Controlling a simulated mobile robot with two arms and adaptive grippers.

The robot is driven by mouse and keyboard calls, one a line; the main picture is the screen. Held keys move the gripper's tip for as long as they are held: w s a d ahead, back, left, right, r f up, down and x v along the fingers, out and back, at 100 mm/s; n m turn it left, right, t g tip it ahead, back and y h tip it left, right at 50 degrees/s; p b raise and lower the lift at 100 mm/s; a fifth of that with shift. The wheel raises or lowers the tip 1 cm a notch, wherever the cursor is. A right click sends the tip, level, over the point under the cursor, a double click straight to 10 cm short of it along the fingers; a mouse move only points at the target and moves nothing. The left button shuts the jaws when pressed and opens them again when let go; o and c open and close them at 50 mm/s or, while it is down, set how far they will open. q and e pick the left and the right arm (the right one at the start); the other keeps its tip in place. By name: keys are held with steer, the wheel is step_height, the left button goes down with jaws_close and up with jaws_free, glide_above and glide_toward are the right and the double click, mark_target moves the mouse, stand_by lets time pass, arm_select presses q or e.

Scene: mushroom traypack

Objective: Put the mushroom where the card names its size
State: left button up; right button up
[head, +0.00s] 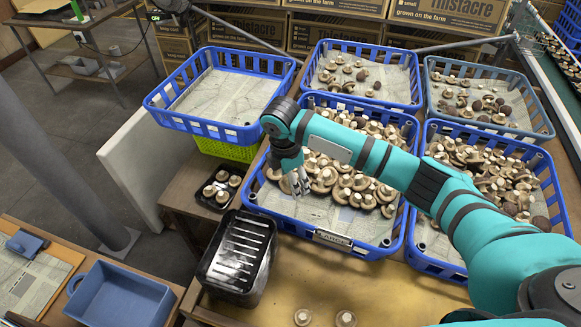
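My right arm reaches in from the right. Its gripper (299,182) points down over the front-left part of a blue crate (322,230) with a card (333,239) on its front that seems to read LARGE. Many brown-capped mushrooms (345,184) lie in that crate, mostly to the right of the gripper. The fingertips look close together, but whether they are shut or hold anything is too small to tell. Two pale mushrooms (302,317) (346,318) lie on the wooden table at the bottom edge. My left gripper is not in view.
Other crates hold mushrooms at the back (366,101), back right (490,125) and right (440,262). A paper-lined blue crate (190,122) at back left looks empty. A black tray stack (238,250) and a small mushroom tray (215,201) stand left. The front table is mostly clear.

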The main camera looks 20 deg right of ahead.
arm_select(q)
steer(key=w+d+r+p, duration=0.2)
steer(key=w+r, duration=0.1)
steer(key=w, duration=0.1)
arm_select(e)
steer(key=w+f+n+b, duration=0.1)
steer(key=f+n+b, duration=0.2)
steer(key=f+b, duration=0.1)
steer(key=w+f+n+b, duration=0.2)
steer(key=f+n+b, duration=0.2)
steer(key=f, duration=0.2)
steer(key=w+d+f+n+t+b, duration=0.1)
steer(key=f+n+b, duration=0.2)
steer(key=f, duration=0.3)
steer(key=shift+w+f+n+y+b, duration=0.1)
steer(key=shift+w+n+y+b, duration=0.2)
steer(key=shift+b, duration=0.35)
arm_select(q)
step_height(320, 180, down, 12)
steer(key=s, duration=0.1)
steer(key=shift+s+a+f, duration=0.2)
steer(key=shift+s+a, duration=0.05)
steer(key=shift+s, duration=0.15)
arm_select(e)
steer(key=shift+s, duration=0.1)
steer(key=o, duration=0.9)
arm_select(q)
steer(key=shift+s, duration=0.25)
